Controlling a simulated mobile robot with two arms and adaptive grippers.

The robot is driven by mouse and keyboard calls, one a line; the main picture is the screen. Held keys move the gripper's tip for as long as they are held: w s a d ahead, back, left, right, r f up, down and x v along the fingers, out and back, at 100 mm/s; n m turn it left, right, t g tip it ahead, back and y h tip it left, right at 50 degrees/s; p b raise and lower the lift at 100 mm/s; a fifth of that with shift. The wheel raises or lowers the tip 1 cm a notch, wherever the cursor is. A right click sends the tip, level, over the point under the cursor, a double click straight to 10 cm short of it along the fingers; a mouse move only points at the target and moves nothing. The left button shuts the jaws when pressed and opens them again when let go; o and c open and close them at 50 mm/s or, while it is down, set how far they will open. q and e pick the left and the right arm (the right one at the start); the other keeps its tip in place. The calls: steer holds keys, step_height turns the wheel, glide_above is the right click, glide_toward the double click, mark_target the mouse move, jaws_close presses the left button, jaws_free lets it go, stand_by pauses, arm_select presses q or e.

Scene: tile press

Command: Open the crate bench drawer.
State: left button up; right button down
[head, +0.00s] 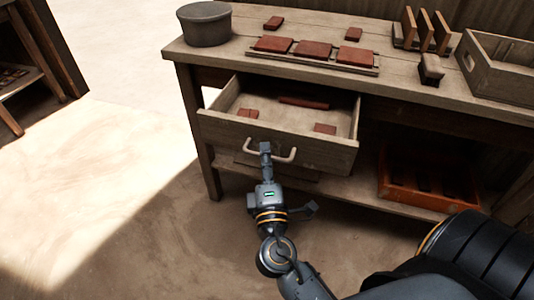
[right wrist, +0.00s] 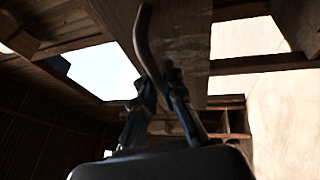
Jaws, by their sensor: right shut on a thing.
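The crate bench (head: 400,83) is a wooden workbench, and its drawer (head: 310,150) is pulled out well clear of the front. Red tile pieces (head: 325,129) lie inside the drawer. A pale curved handle (head: 287,157) is fixed to the drawer front. My right gripper (head: 266,150) is at the handle and shut on it. In the right wrist view, the fingers (right wrist: 160,85) close around the curved handle (right wrist: 143,35), under the drawer. My left gripper is not in view.
On the bench top are a grey tub (head: 206,27), red tiles on a board (head: 314,51), a wooden rack (head: 424,32) and a wooden crate (head: 500,65). An orange crate (head: 425,195) sits on the lower shelf. The floor in front of the drawer is clear apart from my arm.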

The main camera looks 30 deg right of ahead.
steer(key=c, duration=1.4)
jaws_free()
steer(key=v, duration=1.2)
steer(key=shift+f, duration=0.15)
